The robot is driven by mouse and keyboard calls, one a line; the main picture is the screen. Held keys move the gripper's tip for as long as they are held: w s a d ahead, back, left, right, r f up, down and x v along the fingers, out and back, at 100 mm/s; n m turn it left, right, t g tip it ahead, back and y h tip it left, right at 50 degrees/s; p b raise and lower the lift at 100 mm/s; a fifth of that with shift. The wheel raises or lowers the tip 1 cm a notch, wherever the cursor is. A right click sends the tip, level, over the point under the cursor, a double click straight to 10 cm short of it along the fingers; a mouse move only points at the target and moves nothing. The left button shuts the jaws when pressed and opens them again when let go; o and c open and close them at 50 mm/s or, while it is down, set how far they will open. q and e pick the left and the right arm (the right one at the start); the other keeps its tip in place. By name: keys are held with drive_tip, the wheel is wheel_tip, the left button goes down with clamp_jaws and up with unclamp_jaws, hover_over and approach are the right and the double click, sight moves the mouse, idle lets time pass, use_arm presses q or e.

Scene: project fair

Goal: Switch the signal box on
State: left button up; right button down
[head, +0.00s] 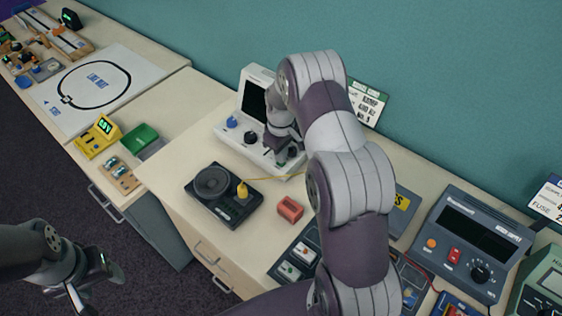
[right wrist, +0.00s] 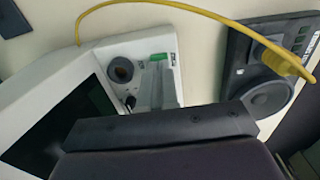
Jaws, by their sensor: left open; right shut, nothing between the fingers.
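A white box with a dark screen (head: 253,98), which I take for the signal box, stands against the wall; no label is readable. In the right wrist view the white box (right wrist: 205,70) shows a round dark socket or knob (right wrist: 122,70) and a small green part (right wrist: 158,57), close to the fingers. I cannot tell whether they touch. The screen (right wrist: 60,125) is dark. My left gripper (head: 92,290) is open and empty, low at the left.
A black speaker unit (head: 224,194) with a yellow plug (head: 242,189) and cable stands in front of the white box. A red block (head: 290,209) lies beside it. A blue-grey power supply (head: 470,243) stands at right. My right arm hides part of the bench.

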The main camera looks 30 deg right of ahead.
drive_tip(key=shift+f+b, duration=0.35)
drive_tip(key=shift+f, duration=0.25)
idle(0.3)
wheel_tip(320, 180, up, 10)
drive_tip(key=p, duration=0.7)
idle(0.4)
